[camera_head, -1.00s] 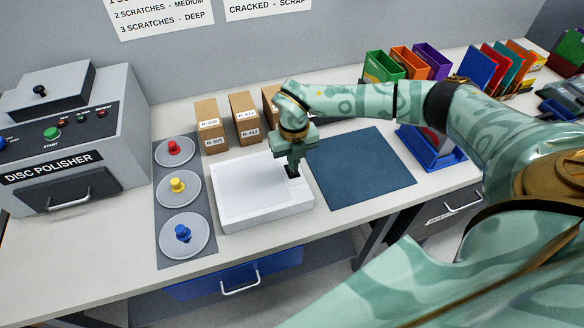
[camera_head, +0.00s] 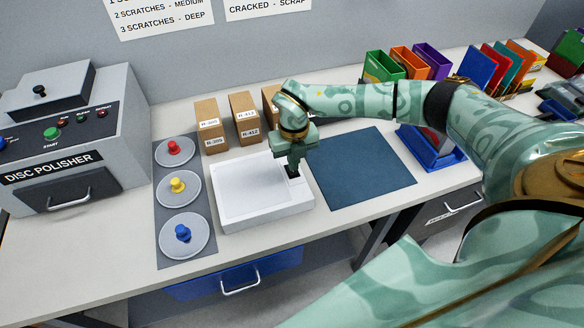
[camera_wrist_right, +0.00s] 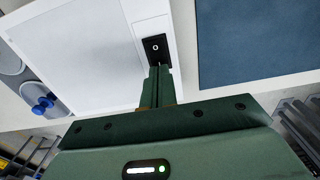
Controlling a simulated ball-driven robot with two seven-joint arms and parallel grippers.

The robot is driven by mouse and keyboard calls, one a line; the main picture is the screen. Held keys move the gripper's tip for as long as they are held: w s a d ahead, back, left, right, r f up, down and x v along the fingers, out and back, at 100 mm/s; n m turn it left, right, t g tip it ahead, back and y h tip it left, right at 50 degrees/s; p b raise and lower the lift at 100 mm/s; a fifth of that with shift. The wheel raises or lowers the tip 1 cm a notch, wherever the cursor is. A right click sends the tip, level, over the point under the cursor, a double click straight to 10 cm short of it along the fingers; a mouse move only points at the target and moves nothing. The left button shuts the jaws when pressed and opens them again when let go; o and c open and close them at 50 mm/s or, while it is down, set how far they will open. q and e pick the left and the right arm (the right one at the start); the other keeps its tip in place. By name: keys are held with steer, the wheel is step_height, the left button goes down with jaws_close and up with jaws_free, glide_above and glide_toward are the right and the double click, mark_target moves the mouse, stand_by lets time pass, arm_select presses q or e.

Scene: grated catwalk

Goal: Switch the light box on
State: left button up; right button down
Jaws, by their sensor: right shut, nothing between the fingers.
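The light box (camera_head: 240,193) is a flat white box with a pale, grey-white panel, lying on the bench in the head view; it also shows in the right wrist view (camera_wrist_right: 85,45). A small black switch marked "0" (camera_wrist_right: 155,46) sits on its right-hand rim. My right gripper (camera_head: 293,175) is shut and empty, pointing down at the switch. In the wrist view its fingertips (camera_wrist_right: 159,68) are at the switch's near edge; I cannot tell whether they touch. My left gripper is not in view.
A grey mat with red, yellow and blue knobbed discs (camera_head: 179,188) lies left of the light box. A dark blue mat (camera_head: 365,168) lies to the right. Small cardboard boxes (camera_head: 245,118) stand behind. The disc polisher (camera_head: 70,135) is at far left.

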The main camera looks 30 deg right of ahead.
steer(key=shift+f+b, duration=0.5)
steer(key=shift+f, duration=0.4)
stand_by(0.3)
steer(key=shift+r, duration=0.15)
step_height(320, 180, up, 7)
steer(key=p, duration=0.6)
